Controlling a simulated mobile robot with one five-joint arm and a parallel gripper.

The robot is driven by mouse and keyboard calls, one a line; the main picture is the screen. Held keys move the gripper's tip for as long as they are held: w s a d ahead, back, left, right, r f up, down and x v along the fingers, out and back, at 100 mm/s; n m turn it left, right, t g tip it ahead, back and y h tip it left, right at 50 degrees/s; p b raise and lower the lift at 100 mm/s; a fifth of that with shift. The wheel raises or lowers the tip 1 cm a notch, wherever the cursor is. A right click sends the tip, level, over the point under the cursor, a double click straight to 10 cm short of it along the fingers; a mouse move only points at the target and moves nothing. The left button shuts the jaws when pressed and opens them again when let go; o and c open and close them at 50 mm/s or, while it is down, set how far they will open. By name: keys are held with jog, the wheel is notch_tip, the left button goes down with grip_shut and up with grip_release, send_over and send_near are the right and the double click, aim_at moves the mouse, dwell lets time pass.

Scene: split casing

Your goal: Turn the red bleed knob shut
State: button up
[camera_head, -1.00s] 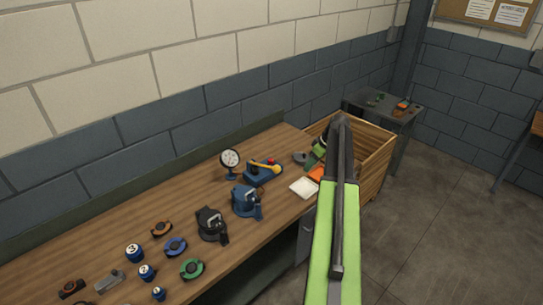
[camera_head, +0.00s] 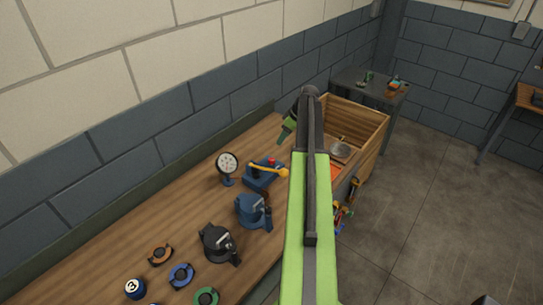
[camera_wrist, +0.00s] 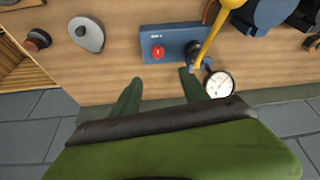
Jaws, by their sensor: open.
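The red bleed knob (camera_wrist: 158,52) sits on the left part of a blue block (camera_wrist: 176,35) in the wrist view. The knob also shows small in the head view (camera_head: 272,161), on the blue unit (camera_head: 262,179) with a yellow lever (camera_head: 268,170). My gripper (camera_wrist: 160,80) is open and empty, its two green fingers spread. In the wrist view the knob lies beyond the fingertips, roughly between them, with no contact seen. In the head view my gripper (camera_head: 287,132) is up and to the right of the knob.
A round gauge (camera_wrist: 218,84) stands beside my right finger in the wrist view. The yellow lever (camera_wrist: 215,40) crosses the block's right side. Dark blue (camera_head: 253,210) and black (camera_head: 218,243) devices stand nearer on the bench. A wooden crate (camera_head: 372,135) is right of the bench.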

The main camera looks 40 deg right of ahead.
aim_at(272, 160)
jog(key=b+x, duration=1)
jog(key=x, duration=0.1)
jog(key=b+x, duration=0.6)
jog(key=shift+s+d+f, duration=0.1)
jog(key=shift+d+f, duration=0.1)
jog(key=shift+d, duration=0.05)
jog(key=shift+r, duration=0.1)
grip_shut()
jog(key=shift+a, duration=0.15)
